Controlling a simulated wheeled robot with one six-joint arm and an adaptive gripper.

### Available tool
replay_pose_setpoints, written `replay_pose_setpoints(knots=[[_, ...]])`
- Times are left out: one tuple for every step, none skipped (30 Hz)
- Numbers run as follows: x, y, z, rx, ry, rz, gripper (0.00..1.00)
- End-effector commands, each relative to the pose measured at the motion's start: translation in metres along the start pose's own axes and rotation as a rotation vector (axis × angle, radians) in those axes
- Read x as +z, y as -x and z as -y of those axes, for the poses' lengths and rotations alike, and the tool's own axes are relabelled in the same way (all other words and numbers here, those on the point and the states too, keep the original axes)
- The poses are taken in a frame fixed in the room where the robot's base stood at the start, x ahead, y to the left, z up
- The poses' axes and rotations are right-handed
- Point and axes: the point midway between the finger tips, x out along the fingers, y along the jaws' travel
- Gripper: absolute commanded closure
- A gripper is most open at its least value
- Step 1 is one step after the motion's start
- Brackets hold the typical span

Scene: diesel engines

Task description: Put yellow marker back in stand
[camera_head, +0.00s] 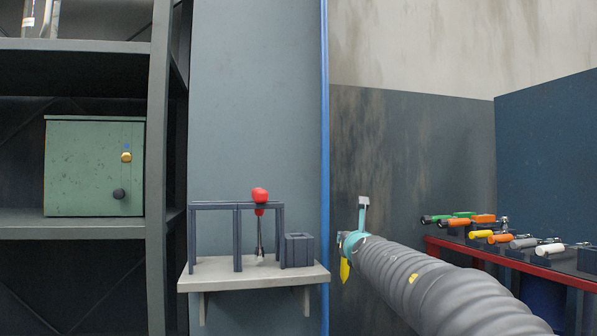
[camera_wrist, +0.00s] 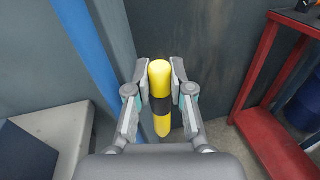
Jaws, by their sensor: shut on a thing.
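My gripper (camera_head: 352,240) is in front of the wall, right of the blue vertical strip and away from the wall shelf. It is shut on the yellow marker (camera_head: 345,270), whose yellow end hangs below the fingers. In the wrist view the marker (camera_wrist: 162,125) stands lengthwise between the two fingers (camera_wrist: 159,76), with a black band around its middle. A dark stand frame (camera_head: 238,207) is on the wall shelf, holding a red-handled screwdriver (camera_head: 260,195); its left bay looks empty. A small dark block (camera_head: 299,250) with an open top sits right beside it.
The pale wall shelf (camera_head: 210,278) carries the stand; its corner (camera_wrist: 55,125) shows lower left in the wrist view. A tall rack with a green box (camera_head: 95,168) is at the left. A red table (camera_head: 500,262) with several coloured-handled tools is at the right.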

Motion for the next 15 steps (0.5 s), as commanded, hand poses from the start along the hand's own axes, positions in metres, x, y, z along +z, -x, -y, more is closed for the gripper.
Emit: replay_pose_setpoints(knots=[[0.008, 0.003, -0.001, 0.01, 0.004, 0.005, 1.0], [0.012, 0.004, -0.002, 0.016, 0.005, 0.006, 1.0], [0.015, 0.005, -0.003, 0.021, 0.007, 0.004, 1.0], [0.015, 0.005, -0.004, 0.023, 0.007, 0.004, 1.0], [0.017, 0.005, -0.004, 0.025, 0.008, 0.004, 1.0], [0.019, 0.006, -0.005, 0.027, 0.008, 0.005, 1.0], [0.02, 0.006, -0.006, 0.029, 0.009, 0.005, 1.0], [0.021, 0.007, -0.006, 0.031, 0.009, 0.004, 1.0], [0.022, 0.007, -0.007, 0.033, 0.01, 0.004, 1.0], [0.024, 0.008, -0.007, 0.035, 0.01, 0.003, 1.0], [0.025, 0.008, -0.007, 0.036, 0.01, 0.003, 1.0], [0.027, 0.009, -0.008, 0.038, 0.011, 0.003, 1.0], [0.028, 0.009, -0.008, 0.039, 0.011, 0.004, 1.0], [0.029, 0.01, -0.009, 0.04, 0.012, 0.004, 1.0], [0.031, 0.01, -0.009, 0.041, 0.013, 0.003, 1.0]])
